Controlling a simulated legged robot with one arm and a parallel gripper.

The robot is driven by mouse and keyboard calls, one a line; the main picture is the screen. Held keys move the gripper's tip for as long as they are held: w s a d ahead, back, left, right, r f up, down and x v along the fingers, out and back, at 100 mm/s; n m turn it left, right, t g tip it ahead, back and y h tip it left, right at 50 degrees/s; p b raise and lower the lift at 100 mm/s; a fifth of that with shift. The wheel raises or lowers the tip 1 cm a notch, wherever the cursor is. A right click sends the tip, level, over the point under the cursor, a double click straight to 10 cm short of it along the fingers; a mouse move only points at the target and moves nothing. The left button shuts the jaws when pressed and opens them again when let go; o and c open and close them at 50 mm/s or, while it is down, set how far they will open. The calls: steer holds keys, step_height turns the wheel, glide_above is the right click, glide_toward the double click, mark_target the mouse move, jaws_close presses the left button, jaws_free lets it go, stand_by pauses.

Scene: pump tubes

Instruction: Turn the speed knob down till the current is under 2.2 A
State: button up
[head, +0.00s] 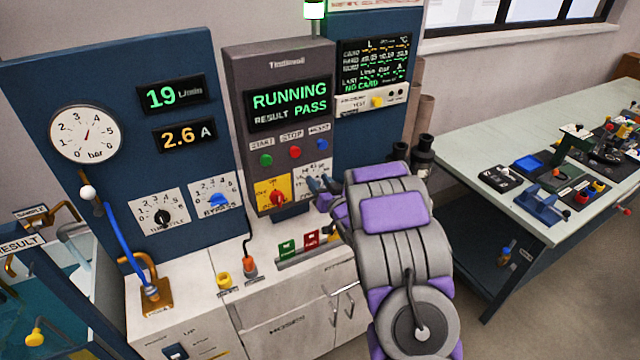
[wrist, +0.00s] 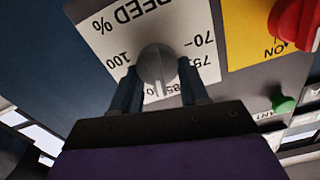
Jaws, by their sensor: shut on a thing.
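The grey speed knob (wrist: 157,64) sits on a white plate (wrist: 110,40) marked SPEED %, which appears upside down in the wrist view. The fingers of my gripper (wrist: 158,84) are shut on the knob, one on each side. Its white pointer line is near the 85 mark, partly crowded by the gripper. In the head view my gripper (head: 319,184) reaches the plate at the lower right of the grey control panel, and the knob is hidden there. The current display (head: 184,135) reads 2.6 A.
The flow display (head: 171,94) reads 19 L/min, and the panel screen (head: 289,100) shows RUNNING and RESULT PASS. A red switch on a yellow plate (head: 271,193) is close left of my gripper. Green, red and blue buttons (head: 295,152) are above. A workbench (head: 480,150) stands at right.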

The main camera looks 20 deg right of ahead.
steer(key=shift+a+f+n, duration=0.15)
steer(key=shift+n, duration=0.95)
steer(key=o, duration=1)
steer(key=shift+o, duration=0.2)
steer(key=s+p, duration=1.2)
steer(key=s, duration=0.5)
steer(key=shift+s+d, duration=0.15)
steer(key=shift+d, duration=0.25)
